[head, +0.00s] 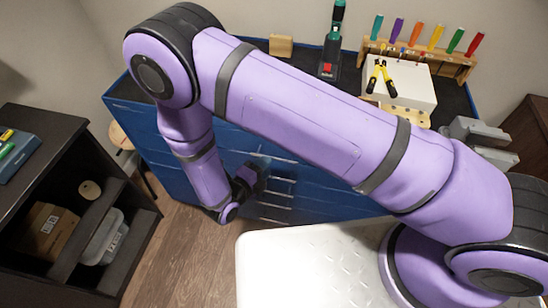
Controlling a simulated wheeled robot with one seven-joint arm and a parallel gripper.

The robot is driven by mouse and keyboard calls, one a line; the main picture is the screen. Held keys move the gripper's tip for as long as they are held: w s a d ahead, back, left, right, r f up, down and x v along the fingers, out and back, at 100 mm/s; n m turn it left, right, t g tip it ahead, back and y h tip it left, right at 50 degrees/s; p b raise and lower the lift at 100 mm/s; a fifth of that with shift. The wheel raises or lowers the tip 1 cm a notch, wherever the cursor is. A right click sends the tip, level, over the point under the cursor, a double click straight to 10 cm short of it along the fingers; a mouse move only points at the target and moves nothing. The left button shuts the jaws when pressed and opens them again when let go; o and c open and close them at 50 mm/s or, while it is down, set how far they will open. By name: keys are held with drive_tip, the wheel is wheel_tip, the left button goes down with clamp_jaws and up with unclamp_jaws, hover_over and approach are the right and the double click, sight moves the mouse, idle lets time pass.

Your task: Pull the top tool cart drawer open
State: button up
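The blue tool cart (145,118) stands against the back wall with a dark top. Its front carries a stack of drawers with pale handle lines (281,181). My purple arm crosses in front of the upper part of the cart and hides much of the top drawer's front. No drawer clearly stands out from the front. My dark gripper (254,174) is low in front of the drawer fronts, near the handles. I cannot tell whether it touches one, and its fingers are too small and dark to show if they are open.
On the cart top are a screwdriver rack (455,66), a white box (410,82) with yellow pliers (381,78), a green and black tool (333,40) and a wooden block (281,45). A dark shelf unit (85,165) stands left.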

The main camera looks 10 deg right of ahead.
sight(274, 158)
drive_tip(key=shift+x, duration=2.75)
drive_tip(key=shift+c, duration=0.2)
clamp_jaws()
